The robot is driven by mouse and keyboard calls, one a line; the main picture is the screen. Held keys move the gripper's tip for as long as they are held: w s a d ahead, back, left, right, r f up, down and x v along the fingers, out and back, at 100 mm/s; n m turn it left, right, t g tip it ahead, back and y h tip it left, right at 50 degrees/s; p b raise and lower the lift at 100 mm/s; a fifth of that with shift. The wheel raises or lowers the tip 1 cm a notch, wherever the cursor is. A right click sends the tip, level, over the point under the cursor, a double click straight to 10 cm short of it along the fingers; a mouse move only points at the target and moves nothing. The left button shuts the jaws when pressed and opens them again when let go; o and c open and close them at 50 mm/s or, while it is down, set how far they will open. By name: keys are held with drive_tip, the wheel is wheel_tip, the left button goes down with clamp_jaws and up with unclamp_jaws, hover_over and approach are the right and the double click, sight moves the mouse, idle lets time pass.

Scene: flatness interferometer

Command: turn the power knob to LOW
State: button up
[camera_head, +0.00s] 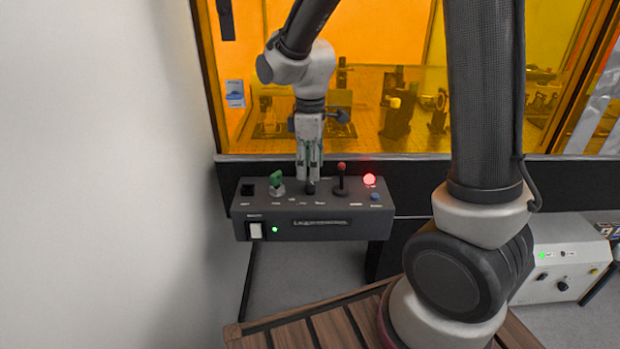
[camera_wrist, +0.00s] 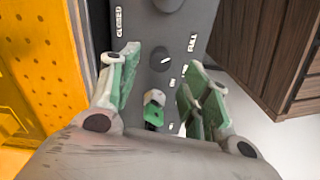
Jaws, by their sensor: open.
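The dark power knob (camera_head: 310,188) stands on top of the grey control box (camera_head: 315,226), between a green key switch (camera_head: 277,181) and a red-tipped lever (camera_head: 341,180). My gripper (camera_head: 311,172) points down just above the knob, with its fingers apart and empty. In the wrist view my gripper (camera_wrist: 160,78) has a finger on each side of the box's midline. The dark round knob (camera_wrist: 160,58) shows between and slightly beyond the fingertips, near a FULL label (camera_wrist: 193,42). The other small labels are too unclear to read, so its setting cannot be told. Contact cannot be seen.
A glowing red lamp (camera_head: 369,179) and a blue button (camera_head: 375,196) are at the box's right end. An orange window (camera_head: 380,80) stands close behind. A slatted wooden surface (camera_head: 300,329) lies in front.

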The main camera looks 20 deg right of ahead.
sight(310, 187)
wheel_tip(310, 187, down, 4)
drive_tip(key=shift+f, duration=0.1)
drive_tip(key=c, duration=1.1)
